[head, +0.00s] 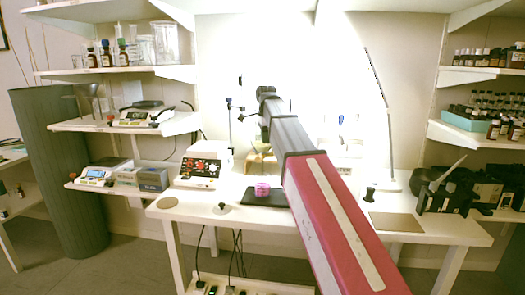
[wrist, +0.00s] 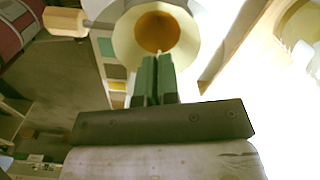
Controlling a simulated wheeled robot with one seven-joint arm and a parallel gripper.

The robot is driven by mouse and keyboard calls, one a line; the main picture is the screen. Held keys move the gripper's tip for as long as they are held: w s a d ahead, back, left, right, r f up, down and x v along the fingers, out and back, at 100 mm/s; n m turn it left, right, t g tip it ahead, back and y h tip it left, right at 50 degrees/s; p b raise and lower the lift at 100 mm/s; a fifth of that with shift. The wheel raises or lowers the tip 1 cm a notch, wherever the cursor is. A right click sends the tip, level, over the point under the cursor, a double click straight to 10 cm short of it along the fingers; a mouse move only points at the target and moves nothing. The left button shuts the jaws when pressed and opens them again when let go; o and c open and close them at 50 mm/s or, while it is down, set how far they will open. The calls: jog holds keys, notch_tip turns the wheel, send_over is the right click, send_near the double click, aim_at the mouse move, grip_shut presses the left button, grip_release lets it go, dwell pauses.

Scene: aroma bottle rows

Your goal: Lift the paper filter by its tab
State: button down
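In the wrist view a pale cream cone with an orange-brown inside (wrist: 160,30) shows at the top centre, seen into its mouth. It looks like the paper filter in its holder, but I cannot separate the two.
The white table (head: 447,228) holds a pink item (head: 262,189) on a dark pad, a white control box (head: 201,166) and a black machine (head: 450,192). In the wrist view a pale knob on a rod (wrist: 66,21) lies left of the cone. Bottle shelves stand at both sides.

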notch_tip(320, 180, up, 10)
jog(key=shift+r, duration=0.1)
dwell(0.6)
dwell(0.4)
